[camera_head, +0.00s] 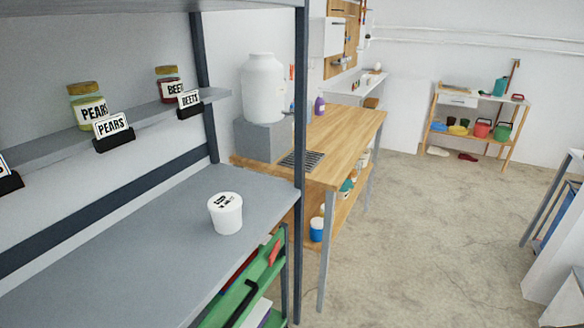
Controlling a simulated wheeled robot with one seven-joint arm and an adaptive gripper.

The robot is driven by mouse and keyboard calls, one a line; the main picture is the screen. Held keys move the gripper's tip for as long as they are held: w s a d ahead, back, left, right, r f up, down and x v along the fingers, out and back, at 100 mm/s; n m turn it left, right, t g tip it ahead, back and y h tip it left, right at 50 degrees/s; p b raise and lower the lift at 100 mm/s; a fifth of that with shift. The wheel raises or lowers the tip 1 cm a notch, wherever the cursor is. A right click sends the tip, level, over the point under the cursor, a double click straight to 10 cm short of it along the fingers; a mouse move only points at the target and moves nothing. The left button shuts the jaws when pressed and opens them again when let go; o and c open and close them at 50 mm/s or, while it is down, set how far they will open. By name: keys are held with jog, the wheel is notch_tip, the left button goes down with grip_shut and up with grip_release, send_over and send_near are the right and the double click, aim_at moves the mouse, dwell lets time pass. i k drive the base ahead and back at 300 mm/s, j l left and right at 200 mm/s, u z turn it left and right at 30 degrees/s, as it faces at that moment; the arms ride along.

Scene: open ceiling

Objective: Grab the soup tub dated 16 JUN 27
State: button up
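A white tub (225,215) with a white lid stands upright on the grey shelf (130,245) of the rack, close to its right end. Dark print shows on the lid, but it is too small to read, so I cannot tell its date. No other tub like it shows on this shelf. My gripper is not in view.
A narrow upper shelf holds a pears jar (88,107) and a beets jar (170,85) behind label cards. A dark rack post (301,150) stands right of the tub. A wooden bench (335,135) lies beyond. The floor (420,230) at right is clear.

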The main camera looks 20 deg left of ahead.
aim_at(225, 209)
jog(key=u, duration=1.25)
jog(key=i+l+z, duration=0.15)
jog(key=i+l, duration=1.2)
jog(key=i, duration=0.1)
